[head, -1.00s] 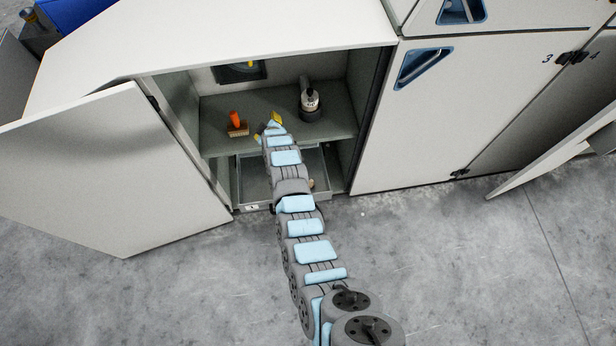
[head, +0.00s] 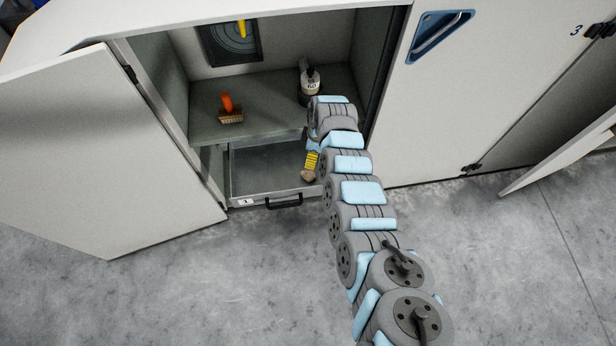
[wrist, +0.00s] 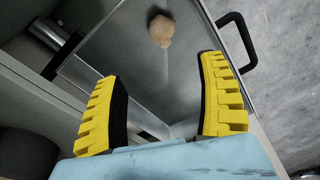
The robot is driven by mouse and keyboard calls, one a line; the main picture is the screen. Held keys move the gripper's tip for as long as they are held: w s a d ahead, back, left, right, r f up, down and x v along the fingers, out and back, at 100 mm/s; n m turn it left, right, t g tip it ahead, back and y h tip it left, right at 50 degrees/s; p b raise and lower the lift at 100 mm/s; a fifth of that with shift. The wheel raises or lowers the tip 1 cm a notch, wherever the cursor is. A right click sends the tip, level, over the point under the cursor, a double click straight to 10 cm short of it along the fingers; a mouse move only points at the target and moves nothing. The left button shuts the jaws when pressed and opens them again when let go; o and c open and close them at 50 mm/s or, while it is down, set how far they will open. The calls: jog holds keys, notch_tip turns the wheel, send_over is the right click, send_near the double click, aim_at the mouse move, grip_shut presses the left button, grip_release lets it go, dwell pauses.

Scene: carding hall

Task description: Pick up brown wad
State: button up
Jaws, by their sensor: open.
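The brown wad (wrist: 161,30) is a small tan lump lying in the open drawer (wrist: 120,28). It also shows in the head view (head: 308,176), near the drawer's right front corner. My gripper (wrist: 157,92) is open and empty, its two yellow ridged fingers apart. In the wrist view the wad lies beyond the fingertips, between their lines and apart from them. In the head view a yellow finger (head: 312,160) shows just behind the wad, and my arm hides the drawer's right end.
The drawer's black handle (head: 285,202) faces the front. On the shelf above stand an orange-handled brush (head: 231,110) and a bottle (head: 310,80). The open cabinet door (head: 105,150) stands at left. The grey floor in front is clear.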

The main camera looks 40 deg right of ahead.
jog(key=b, duration=0.7)
send_near(308, 174)
jog(key=f, duration=0.2)
jog(key=w+f, duration=0.1)
jog(key=f, duration=0.2)
jog(key=shift+f+b, duration=0.35)
jog(key=shift+f, duration=0.1)
jog(key=f+b, duration=0.3)
jog(key=shift+a+f, duration=0.3)
jog(key=shift+f, duration=0.05)
jog(key=shift+f+b, duration=0.65)
jog(key=shift+b, duration=0.1)
jog(key=shift+r, duration=0.1)
jog(key=c, duration=0.9)
